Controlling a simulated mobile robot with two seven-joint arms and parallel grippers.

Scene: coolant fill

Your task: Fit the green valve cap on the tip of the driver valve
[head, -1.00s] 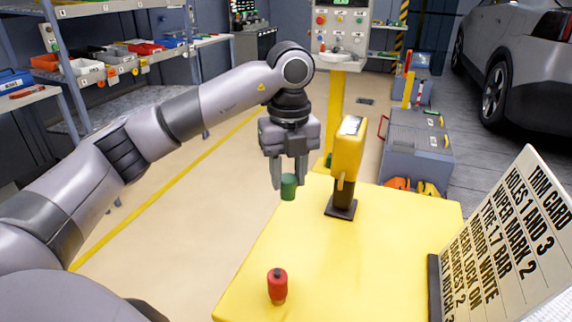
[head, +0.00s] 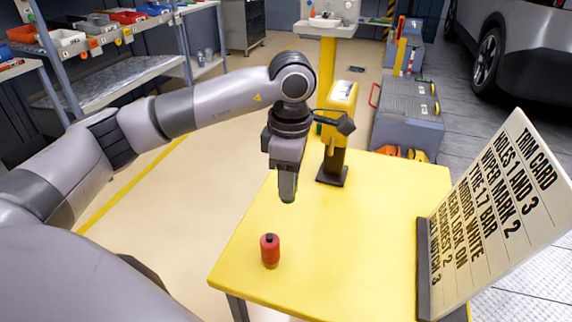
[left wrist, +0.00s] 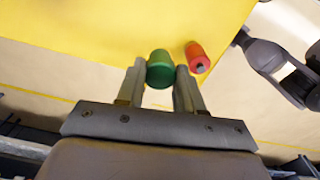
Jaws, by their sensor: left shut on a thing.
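My left gripper (head: 287,196) is shut on the green valve cap (left wrist: 159,70), which sits between its two fingertips in the left wrist view. In the head view only a sliver of the cap shows below the fingers, above the yellow table. A red cylinder with a small dark tip (head: 270,252) stands upright on the table, below and nearer than the gripper. It also shows in the left wrist view (left wrist: 196,56), just right of the cap and apart from it. I cannot tell whether it is the driver valve. My right gripper is not in view.
A yellow device on a dark stand (head: 334,160) stands on the yellow table (head: 350,250), behind and right of my gripper. A trim card (head: 495,215) leans at the table's right side. Shelves with bins stand at left. The table's middle is clear.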

